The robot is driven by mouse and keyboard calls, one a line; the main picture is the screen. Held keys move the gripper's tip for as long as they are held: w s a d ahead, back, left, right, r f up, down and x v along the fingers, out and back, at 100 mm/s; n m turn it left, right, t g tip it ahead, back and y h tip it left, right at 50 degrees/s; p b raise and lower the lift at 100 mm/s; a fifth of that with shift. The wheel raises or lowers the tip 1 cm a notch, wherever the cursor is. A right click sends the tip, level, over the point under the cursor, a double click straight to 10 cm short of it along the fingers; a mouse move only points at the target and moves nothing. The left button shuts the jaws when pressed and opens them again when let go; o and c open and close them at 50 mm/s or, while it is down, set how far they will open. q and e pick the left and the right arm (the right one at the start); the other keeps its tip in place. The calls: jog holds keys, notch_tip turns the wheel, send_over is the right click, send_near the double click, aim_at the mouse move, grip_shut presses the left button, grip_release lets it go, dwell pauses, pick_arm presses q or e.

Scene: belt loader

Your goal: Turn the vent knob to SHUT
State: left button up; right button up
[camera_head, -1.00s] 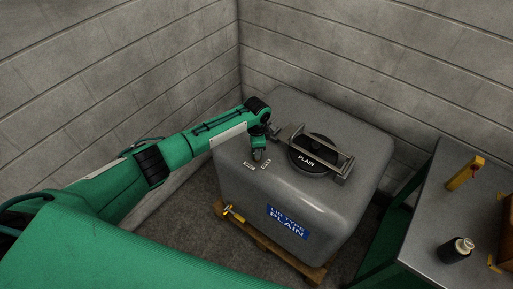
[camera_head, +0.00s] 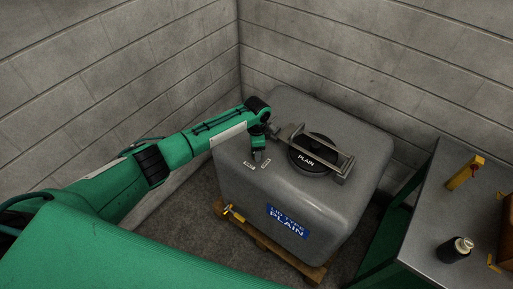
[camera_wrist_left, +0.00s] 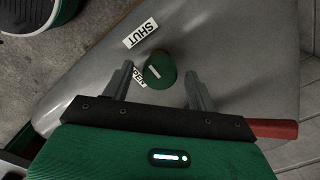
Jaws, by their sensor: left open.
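The vent knob (camera_wrist_left: 160,70) is a round green knob with a white pointer line, seen in the left wrist view. A white SHUT label (camera_wrist_left: 141,33) lies above and left of it. A second label (camera_wrist_left: 138,78) is partly hidden by the knob and cannot be fully read. My left gripper (camera_wrist_left: 158,72) is open, one finger on each side of the knob, with a visible gap on both sides. My right gripper is out of view.
A black lid (camera_head: 313,168) marked PLAIN, under a metal bracket (camera_head: 345,166), stands right of my gripper. Block walls close in behind the tank.

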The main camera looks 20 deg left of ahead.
pick_arm(q)
notch_tip(320, 180, up, 14)
jog(key=b, duration=0.1)
dwell(0.4)
jog(key=shift+f, duration=0.15)
